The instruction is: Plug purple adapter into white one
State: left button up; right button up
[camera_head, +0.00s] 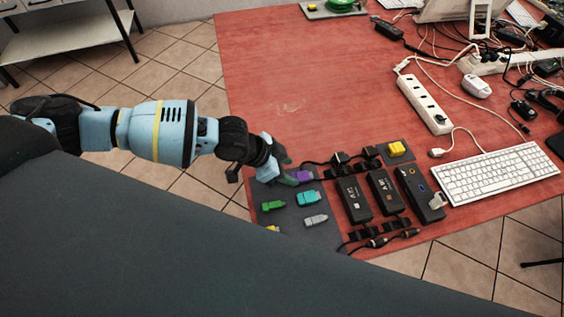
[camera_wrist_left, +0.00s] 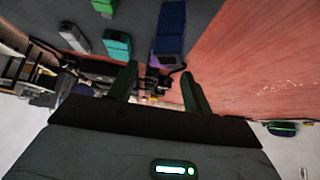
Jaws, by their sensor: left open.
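My left gripper (camera_head: 284,172), with green fingertips, is just left of the purple adapter. In the left wrist view its fingers (camera_wrist_left: 158,84) are apart with nothing seen between them. My right gripper is not in view.
A teal adapter (camera_head: 308,198), a green one (camera_head: 273,206) and a partly hidden yellow one share the dark mat (camera_head: 292,222). Black boxes with cables (camera_head: 354,200) stand to the right, beside a white keyboard (camera_head: 500,175). The red table (camera_head: 300,80) is clear behind the gripper.

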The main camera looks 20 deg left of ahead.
aim_at(300, 176)
pick_arm(q)
jog(key=x, duration=0.2)
jog(key=shift+d+f+b, duration=0.15)
jog(key=shift+f+b, duration=0.2)
jog(key=shift+w+d+f, duration=0.35)
jog(key=shift+f, duration=0.1)
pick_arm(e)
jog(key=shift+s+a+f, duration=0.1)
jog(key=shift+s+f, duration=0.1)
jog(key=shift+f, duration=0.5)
